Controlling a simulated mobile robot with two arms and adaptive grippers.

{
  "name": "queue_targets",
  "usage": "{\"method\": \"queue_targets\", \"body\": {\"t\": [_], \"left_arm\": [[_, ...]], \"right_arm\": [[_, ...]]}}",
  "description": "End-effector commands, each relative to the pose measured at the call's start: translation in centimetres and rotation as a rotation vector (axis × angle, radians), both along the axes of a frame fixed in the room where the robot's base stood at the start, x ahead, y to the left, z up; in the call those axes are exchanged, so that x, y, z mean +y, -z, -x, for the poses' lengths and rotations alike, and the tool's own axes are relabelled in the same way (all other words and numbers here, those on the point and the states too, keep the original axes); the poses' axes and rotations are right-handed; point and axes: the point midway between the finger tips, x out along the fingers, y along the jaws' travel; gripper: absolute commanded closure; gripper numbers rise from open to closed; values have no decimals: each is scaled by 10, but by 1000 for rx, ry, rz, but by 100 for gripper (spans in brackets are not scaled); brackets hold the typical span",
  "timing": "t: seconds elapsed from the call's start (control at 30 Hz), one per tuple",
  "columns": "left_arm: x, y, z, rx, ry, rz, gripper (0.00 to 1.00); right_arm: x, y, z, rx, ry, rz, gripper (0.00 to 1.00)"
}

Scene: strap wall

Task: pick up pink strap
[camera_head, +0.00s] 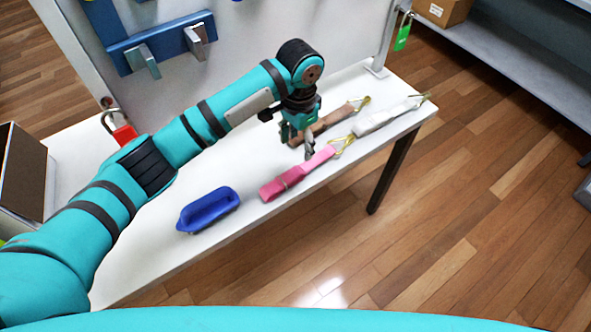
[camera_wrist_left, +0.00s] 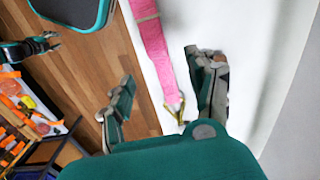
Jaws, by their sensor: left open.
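The pink strap (camera_head: 297,174) lies on the white table near its front edge, with a brass-coloured hook (camera_head: 343,145) at its right end. In the left wrist view the pink strap (camera_wrist_left: 153,45) runs down between the two fingers, its hook (camera_wrist_left: 177,112) close to the right finger. My left gripper (camera_head: 298,150) is above the hook half of the strap, open with nothing between its fingers. It also shows in the left wrist view (camera_wrist_left: 163,92), where the fingers stand apart on either side of the strap. My right gripper does not show clearly in the head view.
A brown strap (camera_head: 333,118) and a white strap (camera_head: 388,117) lie behind and to the right. A red padlock (camera_head: 124,134) is at the table's left. A panel with blue brackets rises behind.

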Motion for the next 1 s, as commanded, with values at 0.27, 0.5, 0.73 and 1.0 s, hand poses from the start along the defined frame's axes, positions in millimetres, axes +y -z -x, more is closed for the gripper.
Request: {"method": "queue_targets", "body": {"t": [0.27,0.5,0.73,1.0], "left_arm": [[0,49,0,0,-1,0,42],[1,66,3,1,0,0,42],[2,100,7,1,-2,0,42],[1,110,7,-1,1,2,42]], "right_arm": [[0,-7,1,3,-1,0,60],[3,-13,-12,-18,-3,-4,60],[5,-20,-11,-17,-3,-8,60],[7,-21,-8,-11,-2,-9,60]]}}
